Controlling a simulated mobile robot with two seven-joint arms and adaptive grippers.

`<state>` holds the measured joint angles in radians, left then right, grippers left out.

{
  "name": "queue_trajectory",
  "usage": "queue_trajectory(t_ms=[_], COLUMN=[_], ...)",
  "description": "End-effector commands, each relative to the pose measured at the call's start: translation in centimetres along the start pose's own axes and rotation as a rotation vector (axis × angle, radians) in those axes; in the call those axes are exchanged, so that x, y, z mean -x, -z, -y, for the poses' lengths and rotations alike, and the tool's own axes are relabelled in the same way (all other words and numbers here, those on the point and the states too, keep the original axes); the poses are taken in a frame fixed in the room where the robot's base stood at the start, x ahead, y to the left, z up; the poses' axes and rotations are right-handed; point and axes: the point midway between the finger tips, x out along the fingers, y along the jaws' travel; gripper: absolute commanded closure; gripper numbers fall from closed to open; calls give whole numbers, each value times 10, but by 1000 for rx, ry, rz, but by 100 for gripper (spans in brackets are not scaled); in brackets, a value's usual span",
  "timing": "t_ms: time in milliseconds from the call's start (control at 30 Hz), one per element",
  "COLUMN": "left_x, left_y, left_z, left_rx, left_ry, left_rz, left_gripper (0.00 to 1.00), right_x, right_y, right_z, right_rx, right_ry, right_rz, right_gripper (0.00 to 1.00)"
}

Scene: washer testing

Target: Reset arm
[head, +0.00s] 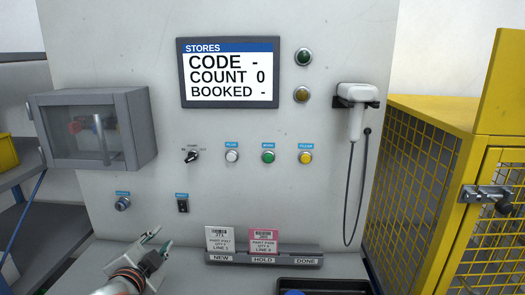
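My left gripper (163,238) is at the lower left of the head view, in front of the grey panel (230,205). Its two fingers point up and to the right and stand apart, with nothing visible between them. It is left of the card rack and apart from it. My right gripper is not in view.
A card rack (222,259) marked NEW, HOLD and DONE holds a white card (220,240) and a pink card (263,241). A dark tray (345,287) lies below. A scanner (355,118) hangs at right, beside a yellow cage (420,170). A clear-fronted box (90,128) juts out at left.

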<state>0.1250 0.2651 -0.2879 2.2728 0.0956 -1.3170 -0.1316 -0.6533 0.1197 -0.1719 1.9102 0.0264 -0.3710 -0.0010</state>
Motion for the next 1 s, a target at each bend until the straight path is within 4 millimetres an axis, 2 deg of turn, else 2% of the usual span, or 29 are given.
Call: queue_trajectory(t_ms=[33,200,300,500,733,1000], left_x=[11,55,85,139,196,166], left_y=[-26,-104,-144,-201,-248,-235], left_z=[-24,-83,-110,-144,-167,-231], left_rx=[15,50,61,68,63,199], left_ry=[-38,-134,-181,-247,-302,-358], left_rz=[55,237,336,494,641,506], left_gripper=[74,74,74,74,74,74], right_x=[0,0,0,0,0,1], right_y=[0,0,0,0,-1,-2], right_z=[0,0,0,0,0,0], right_rx=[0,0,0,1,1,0], right_ry=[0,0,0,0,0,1], right_rz=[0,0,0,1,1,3], right_gripper=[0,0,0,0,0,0])
